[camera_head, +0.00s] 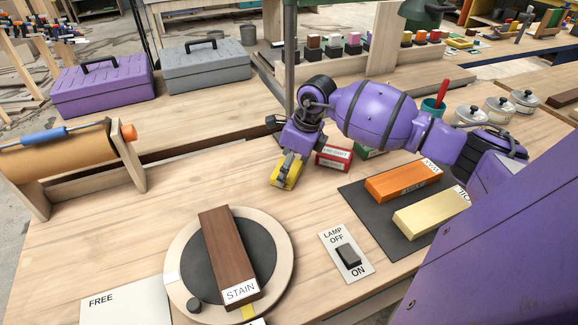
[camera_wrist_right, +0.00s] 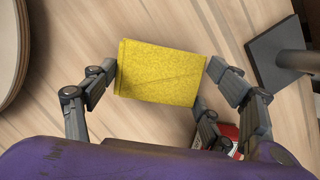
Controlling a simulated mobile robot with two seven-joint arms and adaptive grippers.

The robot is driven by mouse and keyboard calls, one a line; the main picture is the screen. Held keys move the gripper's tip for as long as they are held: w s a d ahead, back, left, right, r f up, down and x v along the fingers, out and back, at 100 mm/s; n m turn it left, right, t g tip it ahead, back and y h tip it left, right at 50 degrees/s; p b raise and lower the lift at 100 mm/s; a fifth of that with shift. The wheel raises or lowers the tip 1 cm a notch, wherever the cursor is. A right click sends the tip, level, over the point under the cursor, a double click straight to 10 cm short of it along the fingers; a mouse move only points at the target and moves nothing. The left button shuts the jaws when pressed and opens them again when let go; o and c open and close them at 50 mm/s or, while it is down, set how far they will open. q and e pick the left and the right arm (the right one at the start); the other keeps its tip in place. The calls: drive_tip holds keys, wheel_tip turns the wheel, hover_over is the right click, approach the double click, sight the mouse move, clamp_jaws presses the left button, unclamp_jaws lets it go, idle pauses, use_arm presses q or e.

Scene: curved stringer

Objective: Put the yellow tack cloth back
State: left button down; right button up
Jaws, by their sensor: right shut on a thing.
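The yellow tack cloth (camera_head: 287,172) is a flat folded pad near the middle of the bench in the head view. My right gripper (camera_head: 290,163) reaches down onto it and is shut on it. In the right wrist view the cloth (camera_wrist_right: 158,73) sits between the fingers of my right gripper (camera_wrist_right: 160,82), with wood bench top behind it. Whether the cloth touches the bench is hard to tell. My left gripper is not in view.
A red box (camera_head: 333,157) stands just right of the cloth. A turntable (camera_head: 175,262) carries a dark STAIN block (camera_head: 226,245). A lamp switch (camera_head: 347,254), a dark mat (camera_head: 362,203) with orange (camera_head: 402,181) and pale blocks, and a FREE card (camera_head: 125,305) lie nearby. A grey post (camera_head: 290,65) stands behind.

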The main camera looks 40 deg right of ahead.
drive_tip(key=shift+f, duration=0.1)
drive_tip(key=shift+f, duration=0.15)
drive_tip(key=o, duration=1.1)
drive_tip(key=shift+r, duration=0.35)
drive_tip(key=v, duration=1.1)
drive_tip(key=shift+r, duration=0.4)
